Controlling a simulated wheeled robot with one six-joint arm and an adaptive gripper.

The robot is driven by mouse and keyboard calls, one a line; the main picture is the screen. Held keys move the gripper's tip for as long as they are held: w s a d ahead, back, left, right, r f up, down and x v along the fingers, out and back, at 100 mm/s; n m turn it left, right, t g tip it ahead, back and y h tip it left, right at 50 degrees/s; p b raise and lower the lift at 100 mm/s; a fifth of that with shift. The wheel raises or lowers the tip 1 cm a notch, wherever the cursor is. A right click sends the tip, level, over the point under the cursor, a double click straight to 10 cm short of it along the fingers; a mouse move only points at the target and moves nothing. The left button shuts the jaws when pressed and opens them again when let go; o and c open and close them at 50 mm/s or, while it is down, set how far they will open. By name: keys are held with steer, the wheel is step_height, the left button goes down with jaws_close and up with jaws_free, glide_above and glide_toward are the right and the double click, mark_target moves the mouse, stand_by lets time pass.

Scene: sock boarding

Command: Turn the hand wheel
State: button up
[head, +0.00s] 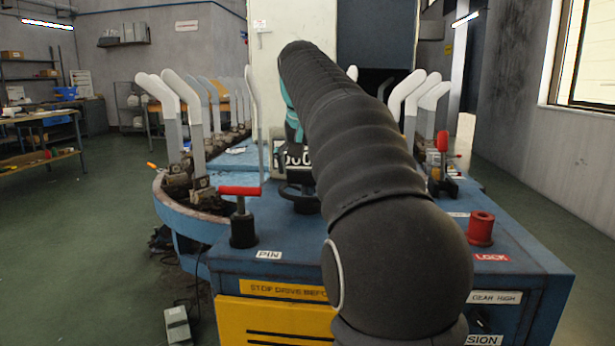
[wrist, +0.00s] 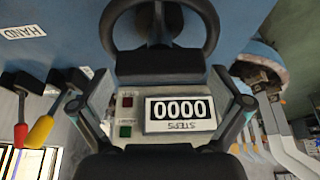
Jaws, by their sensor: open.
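The hand wheel (wrist: 211,28) is a black ring with a hub and spokes, at the top of the wrist view, its upper rim cut off. In the head view the hand wheel (head: 299,196) is a dark shape on the blue machine, partly hidden by my arm. My gripper (wrist: 160,104) is open and empty, its two fingers apart at left and right in the wrist view. The wheel appears beyond the fingertips, not between them; contact is not visible. The counter (wrist: 180,109) reads 0000. In the head view my arm hides most of my gripper.
A red-handled pin lever (head: 240,191) stands left on the blue machine top (head: 255,229). A red cylinder (head: 480,228) stands by the LOCK label at right. White sock forms (head: 198,120) stand around the machine. Red and yellow levers (wrist: 42,130) show left in the wrist view.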

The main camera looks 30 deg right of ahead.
steer(key=shift+w+d+f, duration=0.1)
steer(key=shift+w+f, duration=0.05)
steer(key=shift+f, duration=0.25)
steer(key=c, duration=0.8)
